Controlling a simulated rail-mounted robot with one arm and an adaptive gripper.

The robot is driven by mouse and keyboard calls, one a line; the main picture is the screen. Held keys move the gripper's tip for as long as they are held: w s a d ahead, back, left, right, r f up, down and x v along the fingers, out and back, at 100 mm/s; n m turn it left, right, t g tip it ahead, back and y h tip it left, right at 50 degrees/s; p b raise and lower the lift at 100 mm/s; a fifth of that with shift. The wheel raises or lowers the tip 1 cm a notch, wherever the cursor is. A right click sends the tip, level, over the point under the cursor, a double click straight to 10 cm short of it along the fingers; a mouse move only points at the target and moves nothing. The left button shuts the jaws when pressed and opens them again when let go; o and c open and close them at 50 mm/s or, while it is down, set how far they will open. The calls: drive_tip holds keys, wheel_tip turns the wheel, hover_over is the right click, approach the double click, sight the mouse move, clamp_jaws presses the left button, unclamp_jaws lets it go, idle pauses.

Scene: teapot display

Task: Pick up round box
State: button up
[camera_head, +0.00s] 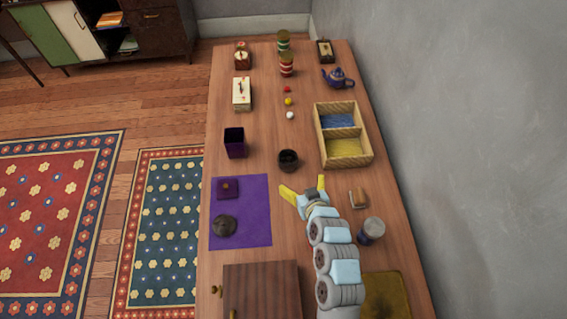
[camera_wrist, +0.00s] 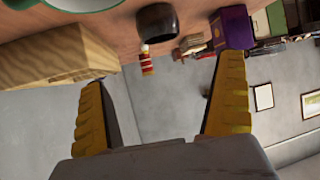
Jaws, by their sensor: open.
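The round box (camera_head: 288,162) is a small, dark, open round container standing upright near the middle of the table. In the wrist view the round box (camera_wrist: 157,24) shows near the top edge, beyond the fingertips. My gripper (camera_head: 303,186) has two yellow fingers spread apart and empty. In the head view it is just nearer than the round box and slightly to its right, apart from it. In the wrist view my gripper (camera_wrist: 163,70) has nothing between its fingers. A dark round lid (camera_head: 224,225) lies on the purple mat (camera_head: 254,211) at left.
A two-compartment wooden box (camera_head: 371,151) stands right of the round box. A purple square box (camera_head: 234,145) stands to its left. Three small balls (camera_head: 288,101) lie behind it. A cylindrical cup (camera_head: 371,231) stands beside my arm, and a wooden cabinet (camera_head: 262,292) at front left.

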approach(285, 152)
drive_tip(key=shift+w+a+f+b, duration=0.1)
drive_tip(key=shift+w+f+b, duration=0.1)
drive_tip(key=shift+f, duration=0.25)
drive_tip(key=shift+w+f+b, duration=0.15)
drive_tip(key=shift+w+f, duration=0.05)
drive_tip(key=shift+f, duration=0.25)
drive_tip(key=shift+r+b+x, duration=0.15)
drive_tip(key=shift+x, duration=1.2)
drive_tip(key=shift+r+b+x, duration=0.15)
drive_tip(key=shift+r+x, duration=0.05)
drive_tip(key=shift+x, duration=1.15)
drive_tip(key=c, duration=1.2)
drive_tip(key=shift+r, duration=0.1)
